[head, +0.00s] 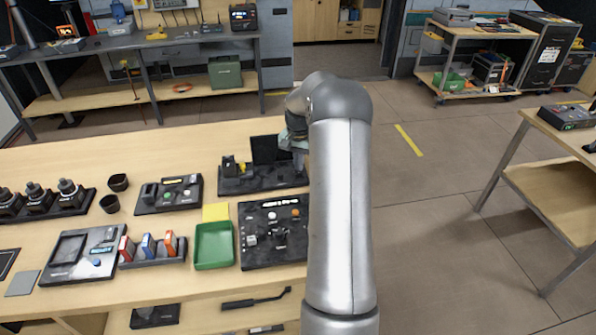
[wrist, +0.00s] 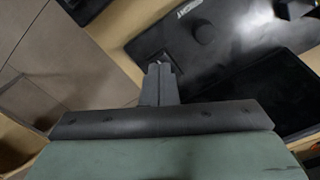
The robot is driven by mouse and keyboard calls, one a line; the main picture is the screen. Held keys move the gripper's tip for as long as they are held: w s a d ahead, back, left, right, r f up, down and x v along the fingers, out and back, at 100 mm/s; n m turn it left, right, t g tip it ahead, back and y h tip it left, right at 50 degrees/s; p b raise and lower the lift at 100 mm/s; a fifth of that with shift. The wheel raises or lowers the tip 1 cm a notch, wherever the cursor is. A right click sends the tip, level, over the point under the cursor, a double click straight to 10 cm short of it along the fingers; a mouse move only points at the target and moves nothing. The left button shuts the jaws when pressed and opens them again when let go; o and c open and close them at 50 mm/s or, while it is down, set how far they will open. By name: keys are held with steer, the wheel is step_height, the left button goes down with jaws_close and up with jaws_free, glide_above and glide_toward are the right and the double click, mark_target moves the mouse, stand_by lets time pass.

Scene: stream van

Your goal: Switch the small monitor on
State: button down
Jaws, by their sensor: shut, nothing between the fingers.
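The small monitor is a dark screen (head: 270,150) standing on a black base plate (head: 262,182) at the back right of the bench. A small black block with a yellow mark (head: 229,165) sits on the plate's left side. In the wrist view, the plate (wrist: 150,42) carries a pale label and a round black knob (wrist: 203,32); a dark panel (wrist: 262,92), seemingly the screen, lies at right. My gripper (wrist: 162,68) is shut and empty, its tips at the plate's near edge beside the knob; I cannot tell whether they touch. In the head view my arm mostly hides it.
Left of the monitor is a black switch box (head: 168,194). Several colored cartridges stand in a rack (head: 152,256). Open floor lies right of the bench.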

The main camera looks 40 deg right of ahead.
mark_target(298, 173)
steer(key=shift+f+b, duration=0.55)
steer(key=shift+f, duration=0.35)
stand_by(0.3)
steer(key=shift+r+p, duration=2.05)
steer(key=shift+r, duration=1.5)
steer(key=s+a+r+n, duration=0.2)
steer(key=s+a+r, duration=0.15)
steer(key=a, duration=0.35)
steer(key=s+a+r+n, duration=0.2)
steer(key=s+a+r, duration=0.15)
steer(key=a, duration=0.45)
steer(key=s+a+r+n, duration=0.2)
steer(key=s+a+r, duration=0.15)
steer(key=a, duration=0.35)
steer(key=s+a+n, duration=0.2)
steer(key=s+a, duration=0.4)
steer(key=s, duration=0.3)
steer(key=s+a+f+n+t, duration=0.1)
steer(key=s+a+n, duration=0.2)
steer(key=s, duration=0.6)
steer(key=a, duration=0.2)
steer(key=shift+s+a+f, duration=0.15)
steer(key=shift+s+a, duration=0.15)
steer(key=shift+a, duration=0.05)
